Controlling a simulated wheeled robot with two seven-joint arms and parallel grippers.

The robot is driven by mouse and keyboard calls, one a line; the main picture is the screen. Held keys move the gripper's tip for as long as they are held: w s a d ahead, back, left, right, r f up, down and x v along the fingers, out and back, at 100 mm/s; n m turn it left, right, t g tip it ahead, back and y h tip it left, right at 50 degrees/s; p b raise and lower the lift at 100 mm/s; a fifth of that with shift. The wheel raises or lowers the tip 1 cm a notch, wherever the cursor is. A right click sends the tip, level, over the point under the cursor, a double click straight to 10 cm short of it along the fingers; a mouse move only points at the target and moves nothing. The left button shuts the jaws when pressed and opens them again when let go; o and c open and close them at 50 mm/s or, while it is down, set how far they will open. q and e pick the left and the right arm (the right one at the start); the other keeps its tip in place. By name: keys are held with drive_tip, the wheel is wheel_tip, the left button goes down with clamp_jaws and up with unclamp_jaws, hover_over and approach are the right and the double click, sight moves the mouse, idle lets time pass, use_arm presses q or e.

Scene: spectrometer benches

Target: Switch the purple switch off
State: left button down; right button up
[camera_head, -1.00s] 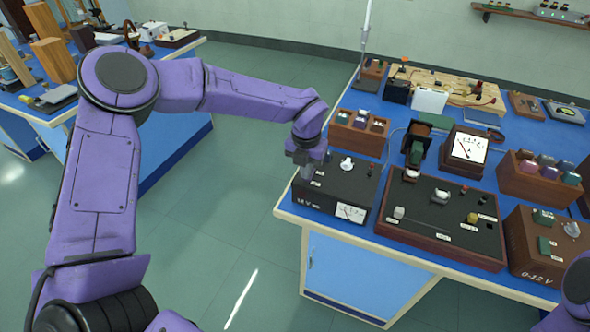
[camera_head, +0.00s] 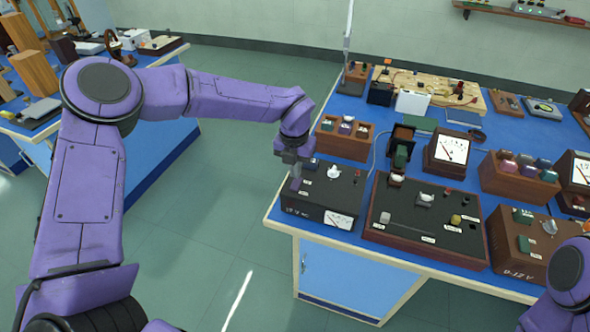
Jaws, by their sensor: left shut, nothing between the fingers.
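The black power box (camera_head: 318,202) stands at the near left corner of the right bench, with a white knob and a small meter on it. A small purple piece, which looks like the purple switch (camera_head: 296,185), shows at the box's left end. It is partly hidden by my left gripper (camera_head: 292,172), which points down right over it. The gripper is shut and empty. I cannot tell whether its tips touch the switch, nor which way the switch is tipped. Of my right arm only a purple link shows at the lower right; its gripper is out of view.
A wide black control panel (camera_head: 424,222) stands close right of the box. A wooden holder (camera_head: 343,141) with small blocks is behind it, and a dial meter (camera_head: 448,151) further right. Floor is open left of the bench (camera_head: 330,258). Another cluttered bench (camera_head: 160,150) stands at the left.

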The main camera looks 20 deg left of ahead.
sight(295, 186)
use_arm(q)
drive_tip(key=r+b, duration=0.2)
drive_tip(key=shift+s+r, duration=0.2)
drive_tip(key=shift+r, duration=0.15)
wheel_tip(295, 186, up, 8)
drive_tip(key=s+b, duration=0.1)
drive_tip(key=shift+d+r, duration=0.15)
drive_tip(key=shift+r, duration=0.05)
use_arm(e)
drive_tip(key=shift+s+f, duration=0.2)
drive_tip(key=shift+f, duration=0.6)
